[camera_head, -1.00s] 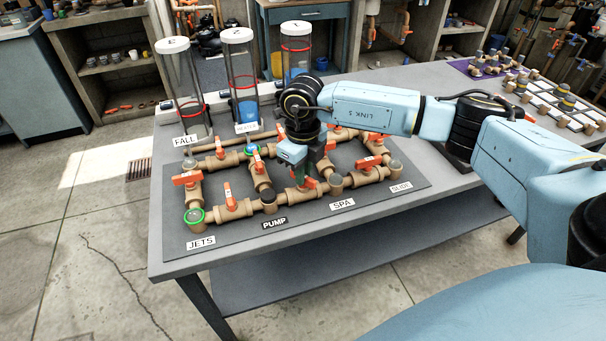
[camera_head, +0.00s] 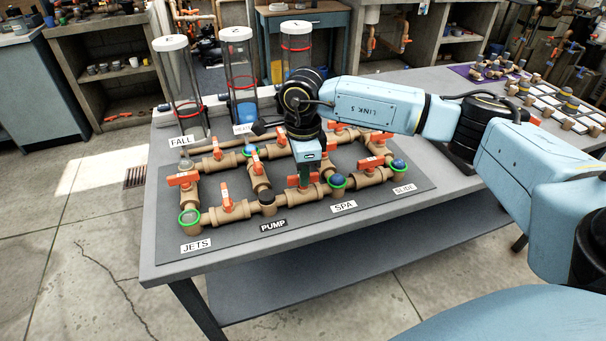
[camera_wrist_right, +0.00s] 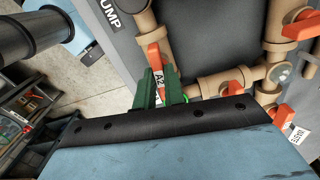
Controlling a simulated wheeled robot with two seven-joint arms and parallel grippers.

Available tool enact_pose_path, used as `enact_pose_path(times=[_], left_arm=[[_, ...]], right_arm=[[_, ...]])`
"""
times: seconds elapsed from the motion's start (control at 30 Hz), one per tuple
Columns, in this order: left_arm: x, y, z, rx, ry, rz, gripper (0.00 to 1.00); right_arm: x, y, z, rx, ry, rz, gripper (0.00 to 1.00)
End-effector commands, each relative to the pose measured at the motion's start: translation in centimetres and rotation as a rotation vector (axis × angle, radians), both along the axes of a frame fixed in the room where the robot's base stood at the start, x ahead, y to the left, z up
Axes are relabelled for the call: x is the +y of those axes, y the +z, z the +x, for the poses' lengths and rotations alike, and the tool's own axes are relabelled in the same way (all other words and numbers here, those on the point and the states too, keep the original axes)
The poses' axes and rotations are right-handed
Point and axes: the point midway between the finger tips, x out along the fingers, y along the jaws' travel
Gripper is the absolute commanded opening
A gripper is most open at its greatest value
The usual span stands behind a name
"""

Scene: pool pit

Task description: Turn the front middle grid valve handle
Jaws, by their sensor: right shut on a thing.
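The pipe grid lies on a dark board (camera_head: 330,222) on the table. Its front run carries orange valve handles. My right gripper (camera_head: 304,182) points down at the front middle valve, between the PUMP and SPA labels. Its green fingers are shut on that valve's orange handle (camera_head: 292,181), whose ends show on both sides of the fingers. In the right wrist view the handle (camera_wrist_right: 155,57) with an A2 tag sits between the fingers (camera_wrist_right: 160,90); the hand hides part of the valve. My left gripper is not in view.
Other orange handles stand close by, at the front left (camera_head: 227,198) and the right (camera_head: 370,163). The JETS (camera_head: 189,217), SPA (camera_head: 338,181) and SLIDE (camera_head: 399,165) ends show green or blue. Clear tanks (camera_head: 240,80) stand behind the grid.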

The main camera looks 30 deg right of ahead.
Motion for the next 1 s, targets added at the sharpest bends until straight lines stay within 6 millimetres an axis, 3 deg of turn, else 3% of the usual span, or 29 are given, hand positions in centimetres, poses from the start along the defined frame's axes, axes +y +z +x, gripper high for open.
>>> enact_pose_path(times=[0.33,0.83,0.87,1.0], left_arm=[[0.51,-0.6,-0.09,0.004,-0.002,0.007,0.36],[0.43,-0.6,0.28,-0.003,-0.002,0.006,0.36],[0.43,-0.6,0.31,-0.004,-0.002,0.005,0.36],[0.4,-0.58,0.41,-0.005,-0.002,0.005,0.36]], right_arm=[[0.0,0.12,0.09,-0.003,0.124,0.001,0.0],[0.01,0.17,0.1,-0.004,0.143,0.001,0.0],[0.01,0.17,0.1,-0.004,0.143,0.001,0.12],[0.0,0.14,0.08,-0.003,0.142,0.001,0.3]])
